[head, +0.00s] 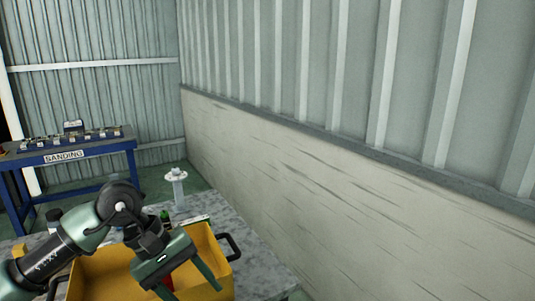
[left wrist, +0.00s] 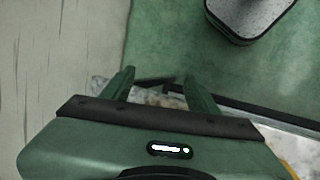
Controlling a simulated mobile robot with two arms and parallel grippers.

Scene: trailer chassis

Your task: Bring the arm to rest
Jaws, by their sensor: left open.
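My left arm comes in from the left in the head view. My left gripper (head: 192,287) is open, its fingers pointing down over the yellow tote (head: 100,272). Nothing shows between the fingers. In the left wrist view the open fingers (left wrist: 158,78) also look empty, with a speckled surface and green floor beyond them. Part of the tote's inside is hidden behind my gripper and arm. My right gripper is not in view.
The tote, with a black handle (head: 234,246), stands on a grey speckled table (head: 258,268). A red item and a green-topped item (head: 165,216) show near the gripper. A white-topped post (head: 177,184) stands behind. A blue sanding bench (head: 75,150) is at left; a wall (head: 330,190) is at right.

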